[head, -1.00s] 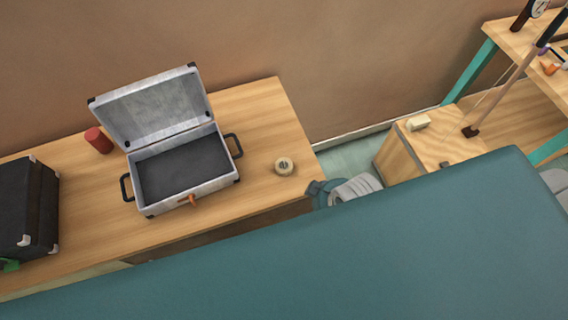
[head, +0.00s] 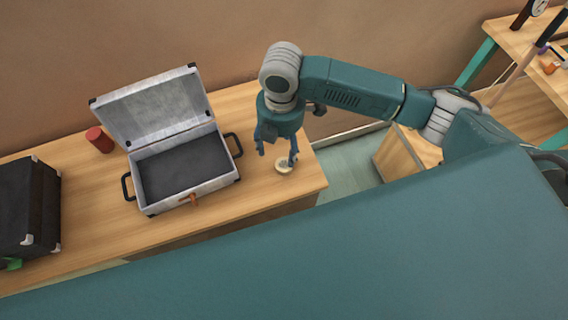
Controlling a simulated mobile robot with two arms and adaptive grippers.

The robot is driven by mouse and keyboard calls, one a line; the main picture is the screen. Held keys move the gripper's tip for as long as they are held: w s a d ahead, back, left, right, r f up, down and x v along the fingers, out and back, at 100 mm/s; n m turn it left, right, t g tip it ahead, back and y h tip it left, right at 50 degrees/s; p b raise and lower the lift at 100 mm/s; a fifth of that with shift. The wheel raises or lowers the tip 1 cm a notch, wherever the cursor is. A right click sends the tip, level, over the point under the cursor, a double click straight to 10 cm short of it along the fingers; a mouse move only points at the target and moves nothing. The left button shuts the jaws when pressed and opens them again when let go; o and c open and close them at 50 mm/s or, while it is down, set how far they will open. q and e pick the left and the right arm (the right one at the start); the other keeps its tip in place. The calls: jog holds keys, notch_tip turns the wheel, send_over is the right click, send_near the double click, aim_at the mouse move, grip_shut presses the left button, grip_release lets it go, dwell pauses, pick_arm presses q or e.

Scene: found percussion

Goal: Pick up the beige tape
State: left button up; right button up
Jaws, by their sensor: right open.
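The beige tape (head: 284,168) is a small roll lying on the wooden table, to the right of the open silver case in the head view. My right gripper (head: 277,160) points down over it, with its fingers spread apart. One finger overlaps the tape's upper right part in the picture. I cannot tell whether that finger touches it. Nothing shows between the fingers above the tape. My left gripper is not in view.
The open silver case (head: 143,196) stands on the wooden table (head: 90,226) left of the tape. A red cylinder (head: 99,140) is behind it, and a black case (head: 27,208) is at the far left. The table's right edge is close to the tape.

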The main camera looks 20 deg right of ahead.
send_over(284, 164)
notch_tip(284, 164, down, 5)
jog(key=shift+s+a+f+p, duration=0.1)
jog(key=shift+s+a+p, duration=0.05)
jog(key=shift+p, duration=0.15)
notch_tip(284, 164, down, 4)
jog(key=shift+f+p, duration=0.1)
jog(key=shift+p, duration=0.45)
jog(key=shift+f, duration=0.45)
jog(key=c, duration=1.1)
